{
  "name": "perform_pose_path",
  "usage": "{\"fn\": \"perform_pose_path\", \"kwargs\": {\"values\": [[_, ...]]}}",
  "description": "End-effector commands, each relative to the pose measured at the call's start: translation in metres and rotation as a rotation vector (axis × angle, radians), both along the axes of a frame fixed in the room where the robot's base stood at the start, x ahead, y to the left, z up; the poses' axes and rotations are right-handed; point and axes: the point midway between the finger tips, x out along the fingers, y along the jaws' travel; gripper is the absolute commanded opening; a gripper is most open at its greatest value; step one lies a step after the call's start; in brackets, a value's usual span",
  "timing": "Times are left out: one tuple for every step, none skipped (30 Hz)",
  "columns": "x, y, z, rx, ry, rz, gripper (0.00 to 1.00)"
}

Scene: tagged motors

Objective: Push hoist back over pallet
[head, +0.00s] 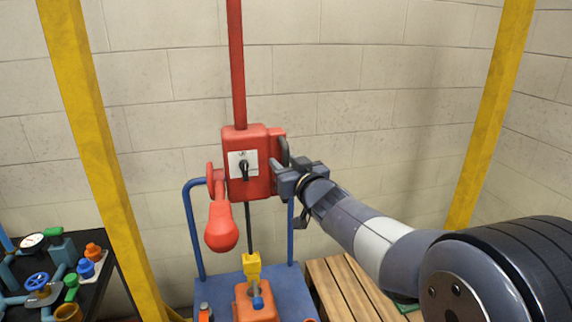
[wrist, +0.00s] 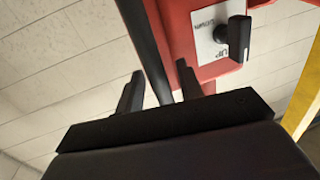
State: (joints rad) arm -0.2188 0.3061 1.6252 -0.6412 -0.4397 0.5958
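The red hoist (head: 262,182) hangs on a red pole and has a white plate with a black switch lever. It is above a blue cart (head: 215,285). A dark cable runs down from it to a yellow hook block (head: 252,268) at an orange motor (head: 247,304) on the cart. The wooden pallet (head: 345,285) lies to the right, partly hidden by my arm. My gripper (head: 281,167) is at the hoist's right side, by its dark grab bar (head: 284,150). In the wrist view, the bar (wrist: 145,40) reaches between my two parted fingers (wrist: 158,88), with gaps beside it.
Yellow posts (head: 95,150) stand at left and right (head: 490,110). A black table (head: 95,300) with valves and a gauge is at the lower left. A red bulb-shaped part (head: 221,225) hangs at the hoist's left. A block wall is behind.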

Motion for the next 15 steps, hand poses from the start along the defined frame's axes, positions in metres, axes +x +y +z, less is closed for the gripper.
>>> {"fn": "perform_pose_path", "kwargs": {"values": [[-0.0001,0.0000,0.0000,0.000,0.000,0.000,0.32],[-0.0002,-0.0001,0.0000,0.000,0.000,0.000,0.29],[-0.0002,-0.0001,0.0001,0.000,0.000,0.000,0.26],[-0.0002,-0.0001,0.0001,0.000,0.000,0.000,0.23],[-0.0002,-0.0001,0.0001,0.000,0.000,0.000,0.21],[-0.0002,-0.0001,0.0001,0.000,0.000,0.000,0.18],[-0.0003,-0.0001,0.0001,0.000,0.000,0.000,0.15],[-0.0003,-0.0001,0.0001,0.000,0.000,0.000,0.13],[-0.0003,-0.0001,0.0001,0.000,0.000,0.000,0.10],[-0.0003,-0.0001,0.0001,0.000,0.000,0.000,0.07],[-0.0003,-0.0001,0.0001,0.000,0.000,0.000,0.05],[-0.0003,-0.0001,0.0001,0.000,0.000,0.000,0.01],[-0.0003,-0.0001,0.0001,0.000,0.000,0.000,0.00],[-0.0003,-0.0001,0.0001,0.000,0.000,0.000,0.00],[-0.0003,-0.0001,0.0001,0.000,0.000,0.000,0.00]]}}
